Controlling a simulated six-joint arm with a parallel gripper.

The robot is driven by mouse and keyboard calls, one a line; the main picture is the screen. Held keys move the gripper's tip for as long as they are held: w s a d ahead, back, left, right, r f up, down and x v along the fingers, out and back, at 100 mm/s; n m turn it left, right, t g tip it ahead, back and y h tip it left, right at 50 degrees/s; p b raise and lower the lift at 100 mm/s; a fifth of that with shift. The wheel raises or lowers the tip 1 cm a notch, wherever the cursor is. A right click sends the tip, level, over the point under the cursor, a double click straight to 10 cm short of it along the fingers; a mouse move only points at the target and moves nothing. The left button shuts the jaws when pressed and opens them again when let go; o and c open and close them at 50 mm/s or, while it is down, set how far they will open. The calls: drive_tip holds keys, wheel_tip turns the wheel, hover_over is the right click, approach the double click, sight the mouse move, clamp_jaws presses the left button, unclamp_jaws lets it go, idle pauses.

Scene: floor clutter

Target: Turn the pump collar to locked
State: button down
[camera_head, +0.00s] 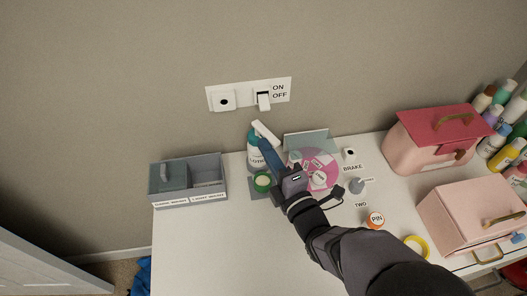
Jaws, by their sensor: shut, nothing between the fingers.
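A white pump bottle (254,160) with a teal collar and a label reading LOTION stands at the back middle of the white table. Its white pump head (266,132) shows above my arm's tip. My gripper (264,143) is shut and empty, reaching in from the lower right. Its tip is right beside the pump head and collar, and I cannot tell whether it touches them. Part of the bottle and collar is hidden behind the gripper. The collar's lock marks are too small to read.
A pink disc (318,166) with labels lies right of my gripper. A grey two-part box (187,180) is at left, pink cases (437,138) at right. The front left of the table is clear.

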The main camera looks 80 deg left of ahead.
drive_tip(key=shift+w+a+r+n+g+h+b, duration=0.15)
drive_tip(key=shift+w+a+n+g+b, duration=0.25)
drive_tip(key=shift+w+b, duration=0.6)
drive_tip(key=shift+w+a+n+g+h+b, duration=0.2)
drive_tip(key=shift+w+g+b, duration=0.35)
drive_tip(key=shift+b, duration=0.8)
drive_tip(key=shift+w+a+r+n+g+h+b, duration=0.1)
drive_tip(key=shift+w+a+n+g+h+b, duration=0.25)
drive_tip(key=shift+w+b, duration=0.65)
drive_tip(key=shift+s+d, duration=0.1)
drive_tip(key=shift+s, duration=0.05)
drive_tip(key=s+d+b, duration=0.3)
drive_tip(key=d, duration=0.1)
drive_tip(key=w+d, duration=0.6)
drive_tip(key=w, duration=0.1)
drive_tip(key=shift+w+d+f+b, duration=0.2)
drive_tip(key=shift+d+f+b, duration=0.05)
drive_tip(key=shift+d+b, duration=0.2)
drive_tip(key=shift+w, duration=0.1)
